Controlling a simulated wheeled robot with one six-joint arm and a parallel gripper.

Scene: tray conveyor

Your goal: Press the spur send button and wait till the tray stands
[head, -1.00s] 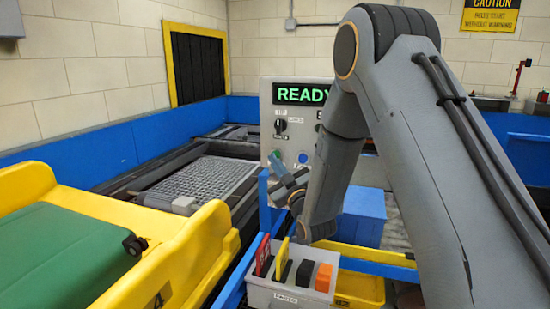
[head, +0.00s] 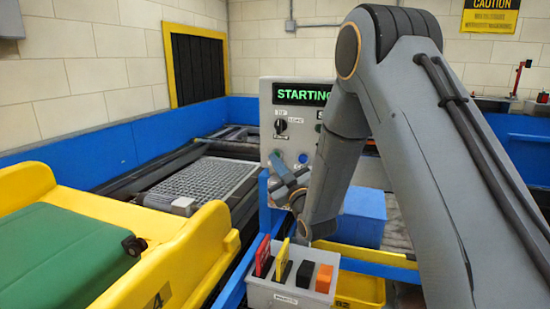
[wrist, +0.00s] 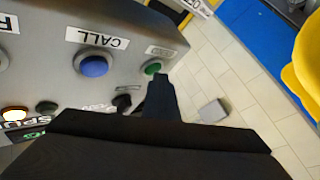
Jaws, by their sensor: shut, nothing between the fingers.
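The grey control panel (head: 292,123) stands behind my gripper, its green display (head: 301,95) reading "STARTING", with the end hidden by my arm. A green button (wrist: 152,67) and a blue button (wrist: 94,66) under a "CALL" label sit on the panel, seen upside down in the wrist view. The label by the green button is too small to read. My gripper (head: 275,166) is shut and empty, its tip close by the green button (wrist: 160,84); I cannot tell whether they touch. I cannot make out a separate tray on the grey mesh conveyor section (head: 206,180).
A yellow-sided unit with a green surface (head: 65,245) is at front left. A bin (head: 290,297) holding red, yellow, black and orange pieces stands below my arm. A blue box (head: 361,216) is behind it. An orange lamp (wrist: 15,114) is lit near a "SPUR" label.

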